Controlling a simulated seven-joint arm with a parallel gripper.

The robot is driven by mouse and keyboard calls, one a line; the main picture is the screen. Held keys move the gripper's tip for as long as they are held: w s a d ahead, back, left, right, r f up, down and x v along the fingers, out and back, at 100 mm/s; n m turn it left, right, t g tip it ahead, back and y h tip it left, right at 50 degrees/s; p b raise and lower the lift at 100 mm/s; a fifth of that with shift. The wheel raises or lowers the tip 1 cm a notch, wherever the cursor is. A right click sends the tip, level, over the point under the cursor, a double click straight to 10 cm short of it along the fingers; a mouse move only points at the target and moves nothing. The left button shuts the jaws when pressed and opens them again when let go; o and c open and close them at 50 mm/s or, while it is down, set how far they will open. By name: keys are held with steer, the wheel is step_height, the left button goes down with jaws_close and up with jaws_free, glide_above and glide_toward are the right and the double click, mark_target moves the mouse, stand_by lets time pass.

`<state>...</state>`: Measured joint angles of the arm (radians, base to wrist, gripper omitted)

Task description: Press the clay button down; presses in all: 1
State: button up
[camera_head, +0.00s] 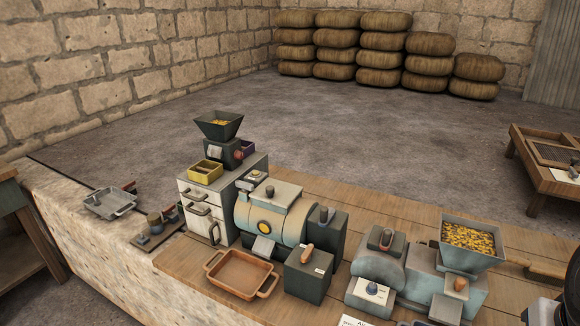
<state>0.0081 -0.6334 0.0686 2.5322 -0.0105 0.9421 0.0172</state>
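I cannot tell for sure which part is the clay button. A clay-coloured knob (307,250) stands up on a dark green box in front of the light teal drum machine (270,218). Another clay-coloured knob (460,284) sits on the right teal machine, below its hopper. A small reddish round part (239,154) shows on the dark grinder at the back. A yellow round part (264,227) is on the drum's front. Nothing touches any of these. I do not see my gripper; a dark shape cut off at the lower right corner is unclear.
A brown tray (215,278) lies in front of the drum machine. A hopper of yellow grains (470,240) rises at the right. A drawer cabinet (190,215) stands at the left, and a grey tray (108,204) lies on the stone ledge. Sacks (385,45) are stacked far back.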

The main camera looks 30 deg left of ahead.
jaws_close()
stand_by(1.4)
